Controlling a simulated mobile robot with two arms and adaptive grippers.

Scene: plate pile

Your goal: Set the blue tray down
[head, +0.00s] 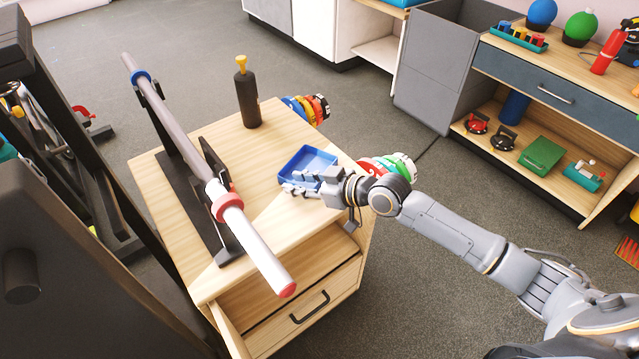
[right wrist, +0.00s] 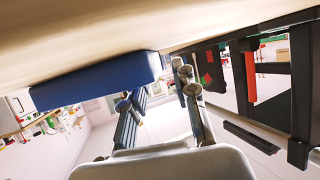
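The blue tray (head: 313,158) sits on the wooden cabinet top (head: 283,212), near its right edge. It looks level and empty. In the right wrist view the blue tray (right wrist: 95,82) lies against the pale wooden surface, with that picture turned over. My right gripper (head: 300,183) is at the tray's near side in the head view and hides part of its front wall. In the right wrist view the right gripper's fingers (right wrist: 158,90) are apart, with one overlapping the tray. I cannot tell whether they touch it. My left gripper is not in view.
A long grey rod (head: 180,130) rests on a black stand (head: 181,190) left of the tray. A dark bottle (head: 248,98) with a yellow top stands behind. Coloured round items (head: 305,107) hang at the cabinet's right side. Bare wood lies between rod and tray.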

